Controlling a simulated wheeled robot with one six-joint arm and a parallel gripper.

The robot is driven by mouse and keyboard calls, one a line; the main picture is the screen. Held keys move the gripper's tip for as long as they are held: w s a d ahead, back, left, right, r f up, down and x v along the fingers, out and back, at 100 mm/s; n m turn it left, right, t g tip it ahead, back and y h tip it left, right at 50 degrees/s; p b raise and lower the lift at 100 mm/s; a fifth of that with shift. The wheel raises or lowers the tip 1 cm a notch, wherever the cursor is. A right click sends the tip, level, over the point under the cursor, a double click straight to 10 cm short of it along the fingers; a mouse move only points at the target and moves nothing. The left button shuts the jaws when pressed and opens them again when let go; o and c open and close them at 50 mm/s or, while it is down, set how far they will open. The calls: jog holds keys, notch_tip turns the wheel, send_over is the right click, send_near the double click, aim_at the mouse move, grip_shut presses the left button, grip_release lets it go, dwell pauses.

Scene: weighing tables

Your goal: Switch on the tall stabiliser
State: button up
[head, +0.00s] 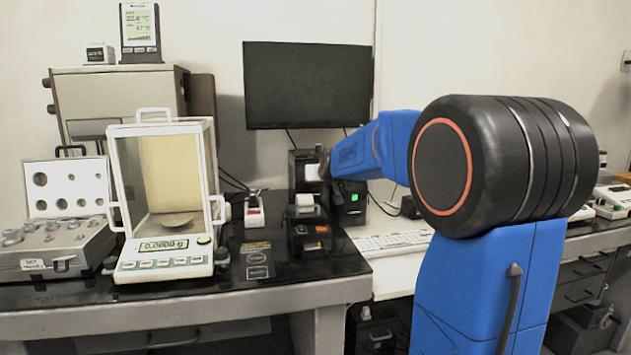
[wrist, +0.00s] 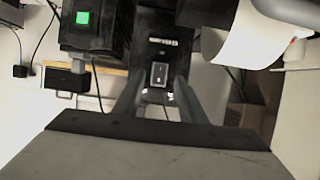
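The tall stabiliser (head: 299,162) is a black upright box at the back of the dark table, left of my arm in the head view and partly hidden by it. In the wrist view its dark face (wrist: 153,52) carries a small rocker switch (wrist: 159,75) with no light showing. My gripper (wrist: 160,83) has its two fingers apart, one on each side of the switch in that view, with nothing between them. I cannot tell whether the fingertips touch the box. In the head view my gripper (head: 324,163) is small and mostly hidden at the box.
A shorter black box (head: 352,202) with a lit green switch (wrist: 83,17) stands beside the tall one. A small printer (head: 305,212) stands in front. A glass-cased balance (head: 165,262) and weights case (head: 55,262) are left. A monitor (head: 308,85) is behind; a keyboard (head: 393,241) lies right.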

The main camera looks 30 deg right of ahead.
jog(key=shift+x, duration=2.2)
jog(key=shift+c, duration=0.4)
grip_shut()
